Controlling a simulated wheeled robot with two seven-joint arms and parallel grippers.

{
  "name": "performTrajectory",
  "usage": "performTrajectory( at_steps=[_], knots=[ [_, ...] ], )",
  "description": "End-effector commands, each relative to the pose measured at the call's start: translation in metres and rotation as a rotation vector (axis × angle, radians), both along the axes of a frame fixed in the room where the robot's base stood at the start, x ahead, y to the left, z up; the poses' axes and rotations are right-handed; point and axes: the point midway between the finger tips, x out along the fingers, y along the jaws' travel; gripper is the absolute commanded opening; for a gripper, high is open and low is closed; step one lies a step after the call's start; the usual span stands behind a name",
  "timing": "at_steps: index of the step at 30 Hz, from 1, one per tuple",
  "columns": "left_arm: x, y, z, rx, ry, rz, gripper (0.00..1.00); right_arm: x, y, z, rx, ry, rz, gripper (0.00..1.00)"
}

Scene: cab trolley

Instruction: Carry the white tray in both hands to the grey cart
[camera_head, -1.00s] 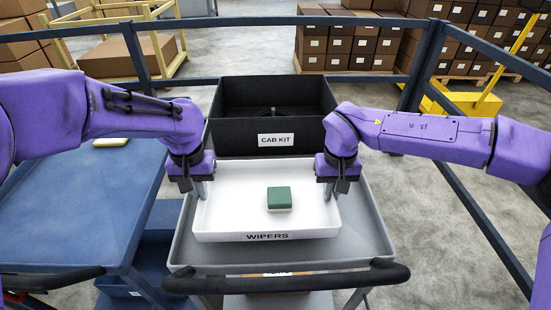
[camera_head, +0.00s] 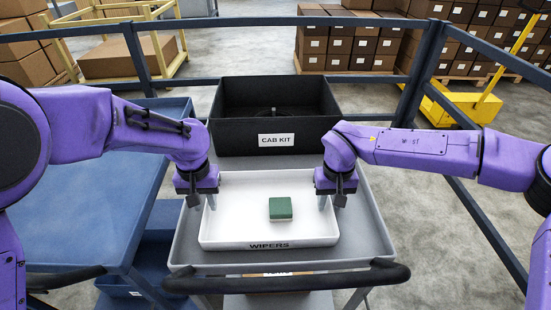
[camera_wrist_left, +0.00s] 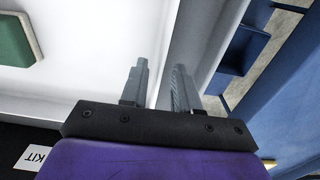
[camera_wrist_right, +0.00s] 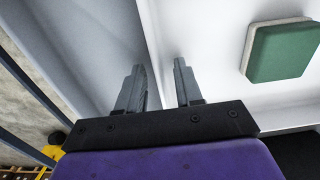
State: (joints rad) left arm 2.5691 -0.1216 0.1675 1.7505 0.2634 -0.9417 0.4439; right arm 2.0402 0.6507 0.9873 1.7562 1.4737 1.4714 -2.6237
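The white tray (camera_head: 225,220), labelled WIPERS, sits level on the grey cart's top (camera_head: 355,235), in front of the black bin. A green-topped block (camera_head: 280,208) lies inside it, right of centre; it also shows in the left wrist view (camera_wrist_left: 12,40) and right wrist view (camera_wrist_right: 285,52). My left gripper (camera_head: 201,203) is at the tray's left wall and my right gripper (camera_head: 330,203) at its right wall. Each has one finger inside and one outside the wall. In both wrist views the fingers stand apart, with gaps beside the wall. The tray's underside is hidden.
The black CAB KIT bin (camera_head: 240,135) stands on the cart directly behind the tray. A blue table (camera_head: 75,215) is close on the left. The cart's dark handle (camera_head: 290,282) runs along the near side. Blue-grey railings (camera_head: 300,78) stand behind and right.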

Motion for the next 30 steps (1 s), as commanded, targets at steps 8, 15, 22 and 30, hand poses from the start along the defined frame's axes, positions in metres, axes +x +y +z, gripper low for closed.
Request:
performTrajectory(
  at_steps=[8,15,22,30],
  knots=[
    [0.0,0.0,0.0,0.0,-0.001,0.0,0.3,0.0,0.0,0.0,0.0,0.0,-0.001,0.35],
    [0.001,0.0,0.023,-0.002,-0.006,0.0,0.3,0.0,0.0,0.001,0.0,0.0,-0.001,0.35],
    [0.001,0.0,0.082,-0.002,-0.006,-0.001,0.3,0.0,0.0,0.0,0.0,0.0,-0.001,0.35],
    [0.0,0.0,0.119,0.0,-0.001,0.0,0.3,0.0,0.0,0.001,0.0,0.0,-0.001,0.35]
  ],
)
